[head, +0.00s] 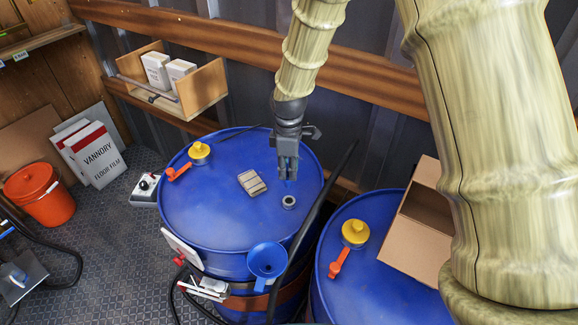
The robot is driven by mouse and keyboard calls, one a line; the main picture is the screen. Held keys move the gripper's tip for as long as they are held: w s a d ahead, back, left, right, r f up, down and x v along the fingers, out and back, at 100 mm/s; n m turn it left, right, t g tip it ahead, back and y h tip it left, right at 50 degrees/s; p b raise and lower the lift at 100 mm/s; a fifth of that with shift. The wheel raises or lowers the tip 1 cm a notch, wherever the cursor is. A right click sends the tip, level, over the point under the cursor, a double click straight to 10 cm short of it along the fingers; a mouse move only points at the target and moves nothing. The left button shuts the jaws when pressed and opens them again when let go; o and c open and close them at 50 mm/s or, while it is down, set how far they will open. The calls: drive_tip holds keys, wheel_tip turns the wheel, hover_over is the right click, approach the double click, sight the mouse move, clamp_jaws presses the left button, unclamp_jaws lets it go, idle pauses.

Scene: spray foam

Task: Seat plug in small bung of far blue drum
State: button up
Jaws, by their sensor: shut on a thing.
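The far blue drum (220,225) stands left of centre. Its small bung (289,202) is a grey ring with a dark centre on the right part of the lid. My gripper (288,176) points down over the lid, just behind the small bung in the picture and apart from it. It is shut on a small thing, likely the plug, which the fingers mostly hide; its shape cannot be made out. A yellow fitting with an orange lever (199,152) sits at the lid's back left.
A tan block (251,183) lies on the lid left of the bung. A dark hose (318,205) runs along the drum's right edge. A blue funnel (267,260) hangs at its front. The near drum (350,292) bears an open cardboard box (412,235) and another yellow fitting (355,232).

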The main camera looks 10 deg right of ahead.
sight(289, 187)
drive_tip(key=shift+f, duration=0.5)
drive_tip(key=shift+s+f+b, duration=0.45)
drive_tip(key=shift+f+b, duration=0.05)
drive_tip(key=shift+f, duration=0.1)
drive_tip(key=shift+w+f+b, duration=0.15)
drive_tip(key=shift+f+b, duration=0.05)
drive_tip(key=shift+f, duration=0.35)
drive_tip(key=shift+w+f+b, duration=0.15)
drive_tip(key=shift+f+b, duration=0.05)
drive_tip(key=shift+f, duration=0.35)
drive_tip(key=shift+s+f, duration=0.15)
drive_tip(key=shift+f, duration=0.1)
drive_tip(key=shift+f, duration=0.15)
drive_tip(key=shift+p, duration=0.5)
drive_tip(key=shift+f+b, duration=1.25)
drive_tip(key=shift+f, duration=1.55)
idle(0.7)
